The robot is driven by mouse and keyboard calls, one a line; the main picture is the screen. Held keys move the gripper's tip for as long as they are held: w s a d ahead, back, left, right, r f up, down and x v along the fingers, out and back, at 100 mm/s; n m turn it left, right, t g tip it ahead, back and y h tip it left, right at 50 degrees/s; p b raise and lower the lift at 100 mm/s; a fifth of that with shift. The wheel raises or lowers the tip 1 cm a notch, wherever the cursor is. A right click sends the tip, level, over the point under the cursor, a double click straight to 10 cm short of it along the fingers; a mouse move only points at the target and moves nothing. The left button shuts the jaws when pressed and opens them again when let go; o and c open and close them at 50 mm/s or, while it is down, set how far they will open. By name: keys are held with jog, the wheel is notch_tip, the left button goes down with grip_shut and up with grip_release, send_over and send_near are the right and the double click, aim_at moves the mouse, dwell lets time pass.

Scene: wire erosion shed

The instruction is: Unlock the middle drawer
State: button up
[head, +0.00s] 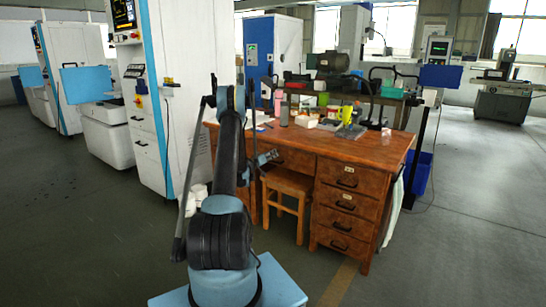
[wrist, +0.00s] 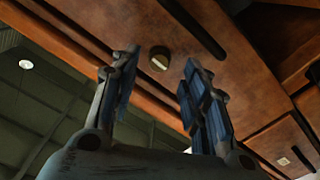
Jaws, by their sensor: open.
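A wooden desk (head: 330,143) stands ahead in the head view. Its middle drawer front (head: 291,158) lies under the top, above the stool, partly hidden by my arm. In the wrist view a round lock (wrist: 159,58) with a pale slot-like mark sits in the brown drawer front (wrist: 215,85). My gripper (wrist: 155,68) is open and empty. Its two fingers frame the lock, one on each side in the picture; I see no contact. In the head view my gripper (head: 268,157) is small, close to the drawer front.
A wooden stool (head: 287,190) stands under the desk. The right pedestal has several drawers with dark handles (head: 345,183). Bottles, boxes and a yellow cup (head: 346,112) crowd the desktop. A white machine cabinet (head: 170,90) stands left. Open floor (head: 470,220) lies to the right.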

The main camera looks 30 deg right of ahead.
jog(key=shift+x, duration=1.85)
jog(key=shift+a, duration=0.1)
grip_shut()
